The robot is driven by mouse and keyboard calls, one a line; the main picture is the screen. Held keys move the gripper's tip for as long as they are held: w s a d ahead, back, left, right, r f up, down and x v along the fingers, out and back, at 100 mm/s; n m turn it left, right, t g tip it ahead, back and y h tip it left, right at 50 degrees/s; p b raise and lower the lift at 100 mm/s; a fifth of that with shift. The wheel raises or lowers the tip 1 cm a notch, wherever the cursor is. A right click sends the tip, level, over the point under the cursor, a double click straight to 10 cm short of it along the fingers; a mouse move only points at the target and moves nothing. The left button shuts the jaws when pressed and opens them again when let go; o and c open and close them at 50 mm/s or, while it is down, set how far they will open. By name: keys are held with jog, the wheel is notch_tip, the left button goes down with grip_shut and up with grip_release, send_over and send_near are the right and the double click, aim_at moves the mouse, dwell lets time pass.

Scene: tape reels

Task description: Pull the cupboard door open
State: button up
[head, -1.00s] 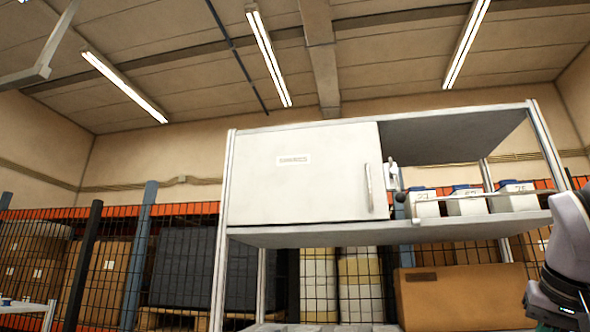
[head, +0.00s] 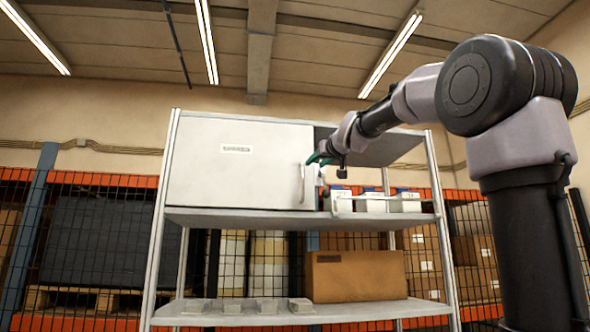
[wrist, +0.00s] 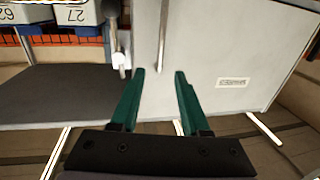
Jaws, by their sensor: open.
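The white cupboard door (head: 245,175) is closed on the upper left of the shelf unit, with a small label on its front. Its upright bar handle (head: 303,183) is at the door's right edge. In the wrist view the door (wrist: 215,55) and the handle (wrist: 162,40) appear upside down. My gripper (head: 318,160) is at the handle's upper part in the head view. In the wrist view its green fingers (wrist: 159,73) are open, with the handle's end between or just beyond the tips. I cannot tell whether they touch it.
Several white bins (head: 372,203) stand on the shelf right of the cupboard. A wire-like rail runs before them. A cardboard box (head: 355,276) and several small grey blocks (head: 267,306) sit on the lower shelf. A mesh fence stands behind.

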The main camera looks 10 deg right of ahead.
aim_at(303, 172)
jog(key=w, duration=0.3)
jog(key=w+a, duration=0.1)
jog(key=w, duration=0.3)
jog(key=w+a, duration=0.1)
jog(key=w, duration=0.2)
jog(key=shift+w+a, duration=0.1)
jog(key=shift+w, duration=0.1)
grip_shut()
dwell(1.1)
